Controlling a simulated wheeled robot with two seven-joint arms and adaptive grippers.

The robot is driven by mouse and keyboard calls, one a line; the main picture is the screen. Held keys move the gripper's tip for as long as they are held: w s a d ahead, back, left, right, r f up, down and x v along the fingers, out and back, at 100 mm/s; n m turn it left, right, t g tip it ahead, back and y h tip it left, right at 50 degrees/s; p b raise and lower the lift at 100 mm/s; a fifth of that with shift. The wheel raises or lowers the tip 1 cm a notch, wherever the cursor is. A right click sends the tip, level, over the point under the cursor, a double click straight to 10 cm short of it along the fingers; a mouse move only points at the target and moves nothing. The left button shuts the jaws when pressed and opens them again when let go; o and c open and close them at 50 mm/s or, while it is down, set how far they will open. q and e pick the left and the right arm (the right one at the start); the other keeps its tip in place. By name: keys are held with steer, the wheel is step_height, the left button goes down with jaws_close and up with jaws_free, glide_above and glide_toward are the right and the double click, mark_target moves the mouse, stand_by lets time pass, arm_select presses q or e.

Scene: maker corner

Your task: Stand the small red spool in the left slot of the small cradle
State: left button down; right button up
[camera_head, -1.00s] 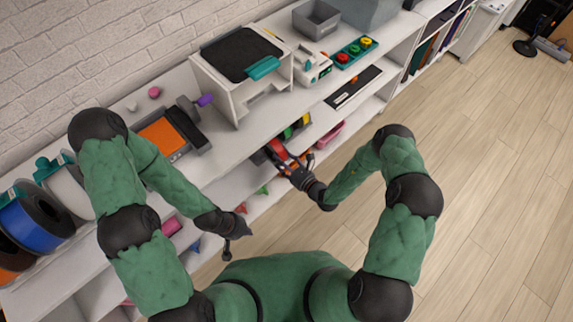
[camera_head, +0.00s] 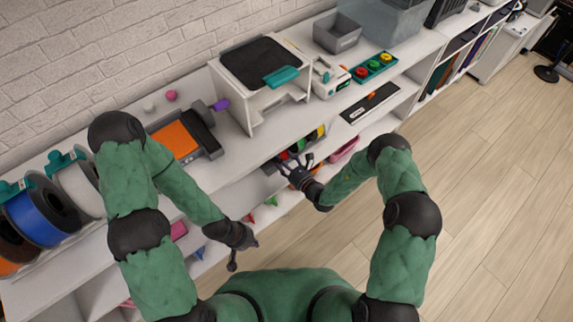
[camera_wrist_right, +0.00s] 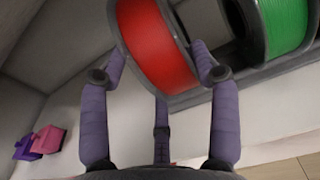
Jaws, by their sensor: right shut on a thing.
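The small red spool (camera_wrist_right: 158,42), with dark flanges, is between the fingers of my right gripper (camera_wrist_right: 160,75) in the right wrist view. My right gripper is shut on it. I cannot tell whether the red spool is seated in the left slot. My left gripper (camera_head: 245,248) hangs empty in front of the shelf; its fingers are unclear.
Pink and purple blocks (camera_wrist_right: 45,141) lie at the left in the wrist view. A white machine (camera_head: 262,75) stands on the top.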

steer(key=shift+b+x, duration=0.4)
steer(key=shift+x, duration=0.8)
steer(key=shift+f+b, duration=0.9)
steer(key=shift+f, duration=0.45)
steer(key=o, duration=1.8)
steer(key=shift+s+f, duration=0.1)
steer(key=v, duration=1.2)
